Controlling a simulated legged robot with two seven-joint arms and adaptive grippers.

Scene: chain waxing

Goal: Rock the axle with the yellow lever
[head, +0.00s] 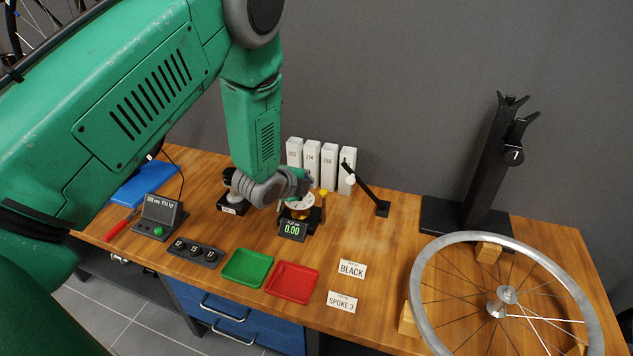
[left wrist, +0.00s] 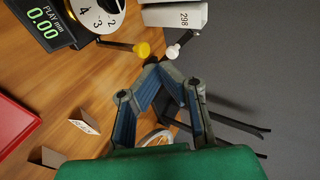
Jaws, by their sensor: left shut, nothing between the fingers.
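The yellow lever (head: 323,193) is a short dark rod with a yellow knob on the play gauge (head: 293,229), whose display reads 0.00. In the left wrist view the yellow knob (left wrist: 142,50) lies just beyond my fingertips, with a small gap seeming to separate them. My left gripper (head: 302,184) is shut and empty, beside and above the gauge. In the left wrist view its blue-padded fingers (left wrist: 156,72) meet at the tips. The axle seat in the gauge is partly hidden by my gripper in the head view. My right gripper is in neither view.
A black arm with a white knob (head: 350,180) stands close right of the lever. White numbered boxes (head: 311,160) stand behind. Green (head: 247,267) and red (head: 292,282) trays lie in front. A spoked wheel (head: 418,292) and black stand (head: 487,170) are at right.

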